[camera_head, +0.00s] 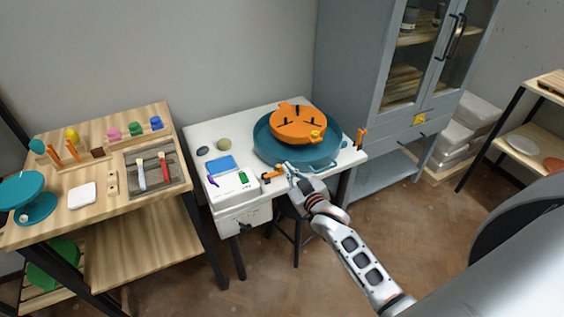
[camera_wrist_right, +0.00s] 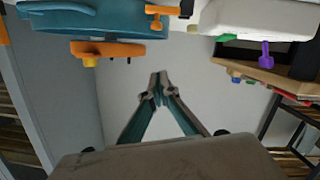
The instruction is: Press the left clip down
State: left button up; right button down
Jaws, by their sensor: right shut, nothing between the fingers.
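A round teal pan (camera_head: 262,148) sits on the white table, with an orange disc (camera_head: 290,128) in its middle that has dark slots and a yellow knob. A small orange clip (camera_head: 267,176) is at the pan's front left edge, partly beside my gripper. Another orange clip (camera_head: 361,135) stands at the pan's right. My right gripper (camera_head: 286,167) is shut and empty at the pan's front rim, just right of the left clip; I cannot tell whether they touch. In the right wrist view its fingertips (camera_wrist_right: 158,88) meet, and the pan (camera_wrist_right: 90,18) shows beyond. My left gripper is not in view.
A white box (camera_head: 233,190) with a blue pad (camera_head: 220,165) stands left of the pan. A wooden bench (camera_head: 95,200) with brushes and colored pots is at left. A grey cabinet (camera_head: 350,90) rises behind right.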

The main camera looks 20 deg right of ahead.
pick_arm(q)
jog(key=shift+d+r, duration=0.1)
pick_arm(e)
jog(key=shift+s+r, duration=0.25)
jog(key=shift+s, duration=1)
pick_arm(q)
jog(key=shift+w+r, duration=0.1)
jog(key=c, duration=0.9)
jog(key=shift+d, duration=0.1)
pick_arm(e)
jog(key=s+a+f+g, duration=0.2)
jog(key=s+f, duration=0.3)
jog(key=s, duration=0.4)
jog(key=s+a+f+g+y, duration=0.1)
jog(key=s+a+f, duration=0.2)
jog(key=s, duration=0.6)
jog(key=s+a+f+n+g+y, duration=0.1)
jog(key=s+a+f+g, duration=0.1)
jog(key=s+f, duration=0.5)
jog(key=shift+s+a+g, duration=0.3)
jog(key=shift+s+a, duration=0.5)
jog(key=shift+s, duration=0.4)
